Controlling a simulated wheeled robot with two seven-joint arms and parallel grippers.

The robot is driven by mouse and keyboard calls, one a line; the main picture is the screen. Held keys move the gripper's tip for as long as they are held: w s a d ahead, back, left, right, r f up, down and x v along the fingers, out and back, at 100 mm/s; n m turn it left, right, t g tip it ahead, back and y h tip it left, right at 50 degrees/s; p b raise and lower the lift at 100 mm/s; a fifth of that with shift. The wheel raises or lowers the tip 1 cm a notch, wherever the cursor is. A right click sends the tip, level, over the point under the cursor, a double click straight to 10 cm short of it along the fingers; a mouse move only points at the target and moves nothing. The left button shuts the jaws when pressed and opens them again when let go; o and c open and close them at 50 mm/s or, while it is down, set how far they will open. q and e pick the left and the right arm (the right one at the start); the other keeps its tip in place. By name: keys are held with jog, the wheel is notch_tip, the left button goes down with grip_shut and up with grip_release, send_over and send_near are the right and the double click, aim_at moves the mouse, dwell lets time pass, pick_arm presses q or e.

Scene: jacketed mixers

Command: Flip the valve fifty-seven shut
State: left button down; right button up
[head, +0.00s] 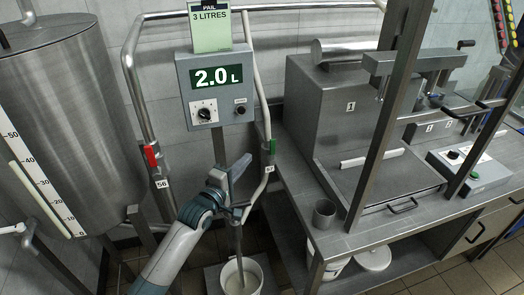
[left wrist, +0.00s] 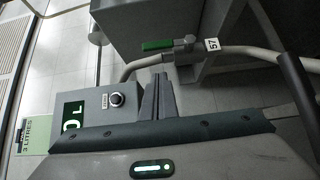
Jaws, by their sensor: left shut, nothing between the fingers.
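Valve fifty-seven has a green lever (head: 273,147) on the white pipe right of the display box, above its small number tag (head: 268,172). In the left wrist view the green lever (left wrist: 157,45) lies roughly along the pipe, beside the tag reading 57 (left wrist: 212,44). My left gripper (head: 243,163) is shut and empty, just left of and slightly below the lever, apart from it. In the left wrist view its closed fingers (left wrist: 158,92) point toward the lever with a gap between. My right gripper is not in view.
The display box (head: 206,88) reads 2.0 L, close to my left gripper. A red lever (head: 151,157) tagged 56 is on the left pipe. A white pail (head: 230,280) stands below. A steel tank (head: 60,110) is at left; a steel bench (head: 335,240) is at right.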

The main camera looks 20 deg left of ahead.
aim_at(273, 147)
pick_arm(q)
jog(key=w+d+p, duration=0.2)
jog(key=w+d, duration=0.2)
jog(key=w, duration=0.1)
jog(key=shift+w+p, duration=0.3)
jog(key=shift+w, duration=0.1)
jog(key=shift+w, duration=0.15)
